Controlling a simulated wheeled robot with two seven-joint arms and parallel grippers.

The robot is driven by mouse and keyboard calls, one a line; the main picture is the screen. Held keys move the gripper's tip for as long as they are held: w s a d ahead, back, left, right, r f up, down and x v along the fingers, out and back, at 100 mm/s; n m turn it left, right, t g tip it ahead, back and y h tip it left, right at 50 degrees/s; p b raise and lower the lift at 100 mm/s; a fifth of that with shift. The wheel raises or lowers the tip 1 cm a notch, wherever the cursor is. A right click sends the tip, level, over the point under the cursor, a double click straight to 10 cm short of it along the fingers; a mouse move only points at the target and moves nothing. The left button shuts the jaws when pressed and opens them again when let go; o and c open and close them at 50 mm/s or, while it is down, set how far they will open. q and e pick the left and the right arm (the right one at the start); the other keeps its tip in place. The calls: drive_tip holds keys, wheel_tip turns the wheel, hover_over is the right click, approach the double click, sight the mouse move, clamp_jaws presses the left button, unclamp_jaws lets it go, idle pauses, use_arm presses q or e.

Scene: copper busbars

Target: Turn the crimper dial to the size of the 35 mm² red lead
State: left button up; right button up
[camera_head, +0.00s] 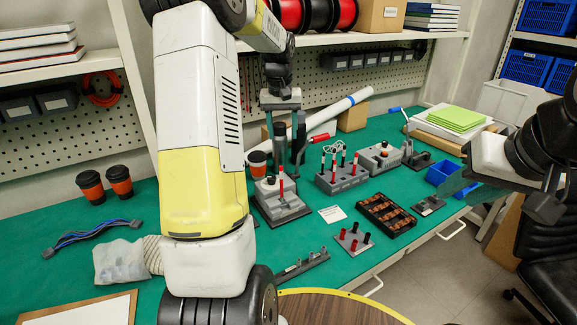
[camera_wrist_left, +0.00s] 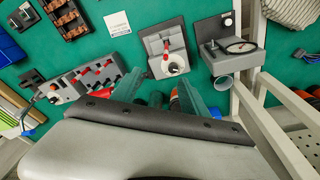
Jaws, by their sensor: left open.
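My left gripper (camera_head: 289,152) points down over the bench, its fingers apart and empty; its fingertips also show in the wrist view (camera_wrist_left: 160,94). Just below and in front of it stands a grey device (camera_head: 283,208) with an upright red-tipped piece; the wrist view shows this device (camera_wrist_left: 177,44) with a pale round part, apart from the fingers. To its right are a rack (camera_head: 342,180) of red, black and white leads and a grey box (camera_head: 379,160) with a dark round knob. I cannot read any size marks. My right gripper (camera_head: 458,183) is at the right, partly seen.
A black tray (camera_head: 386,215) of copper parts and a small block (camera_head: 354,240) with red and black posts lie in front. Cups (camera_head: 91,187), a cable and a bag are at the left. Blue bins (camera_head: 441,172) stand right. A long white tube (camera_head: 335,110) lies behind.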

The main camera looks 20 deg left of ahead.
use_arm(q)
drive_tip(key=n+g, duration=0.2)
hover_over(271, 177)
wheel_tip(271, 177, down, 13)
drive_tip(key=shift+w+d+f, duration=0.1)
drive_tip(key=shift+w+d, duration=0.05)
wheel_tip(271, 177, down, 8)
drive_tip(key=shift+f, duration=0.1)
clamp_jaws()
